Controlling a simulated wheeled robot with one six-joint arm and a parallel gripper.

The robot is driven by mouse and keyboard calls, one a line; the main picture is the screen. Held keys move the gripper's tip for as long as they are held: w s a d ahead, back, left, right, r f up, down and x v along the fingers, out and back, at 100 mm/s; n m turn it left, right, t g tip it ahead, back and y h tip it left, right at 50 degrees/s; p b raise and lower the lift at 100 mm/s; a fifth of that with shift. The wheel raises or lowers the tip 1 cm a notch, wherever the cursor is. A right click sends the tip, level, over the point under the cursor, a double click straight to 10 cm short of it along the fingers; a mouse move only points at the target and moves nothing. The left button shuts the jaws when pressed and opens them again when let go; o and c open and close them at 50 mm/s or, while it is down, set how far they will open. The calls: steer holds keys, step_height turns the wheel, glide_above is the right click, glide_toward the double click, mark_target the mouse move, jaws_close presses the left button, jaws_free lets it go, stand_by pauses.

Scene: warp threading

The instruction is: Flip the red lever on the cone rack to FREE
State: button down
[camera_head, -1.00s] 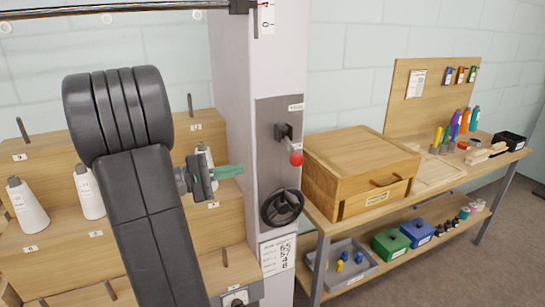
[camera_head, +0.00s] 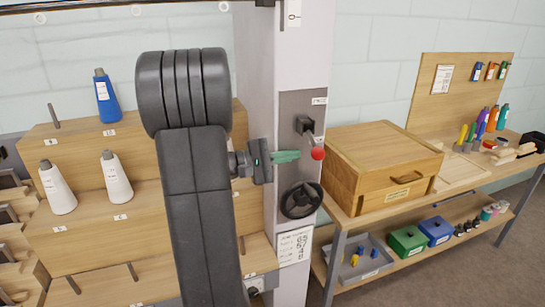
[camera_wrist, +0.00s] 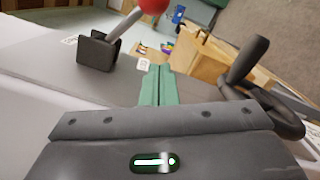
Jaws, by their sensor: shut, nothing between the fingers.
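The red-knobbed lever (camera_head: 317,153) sits on a dark bracket on the grey plate (camera_head: 290,171) of the white post, its arm slanting down and to the right in the head view. In the wrist view its red ball (camera_wrist: 153,5) is cut by the top edge. My gripper (camera_head: 297,156) has green fingers, shut and empty, just left of the red ball in the head view. In the wrist view the closed fingertips (camera_wrist: 160,70) point toward the post, with the lever up and to the left. I see no contact with the lever.
A black handwheel (camera_head: 301,200) is below the lever on the same post, and right of my fingers in the wrist view. A wooden box (camera_head: 384,165) stands on the bench at right. Cone shelves (camera_head: 140,227) with white cones are at left.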

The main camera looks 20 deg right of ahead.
mark_target(312, 139)
steer(key=shift+s+d+r+p, duration=0.15)
steer(key=shift+s+d+r, duration=0.15)
steer(key=shift+s, duration=0.3)
steer(key=shift+s+d+r+p, duration=0.1)
steer(key=shift+s+d+r, duration=0.2)
steer(key=shift+s, duration=0.25)
steer(key=shift+s+d+r+p, duration=0.15)
steer(key=shift+s+d+r, duration=0.15)
steer(key=shift+s, duration=0.3)
steer(key=shift+a, duration=0.1)
steer(key=shift+s+r+n+p, duration=0.3)
steer(key=shift+n+p, duration=0.2)
steer(key=shift+n, duration=0.3)
step_height(312, 139, up, 6)
steer(key=s+n+t+p, duration=0.1)
steer(key=s+n+p, duration=0.1)
steer(key=n+p, duration=0.7)
steer(key=shift+n+h, duration=0.3)
steer(key=shift+n, duration=0.3)
steer(key=shift+r, duration=0.1)
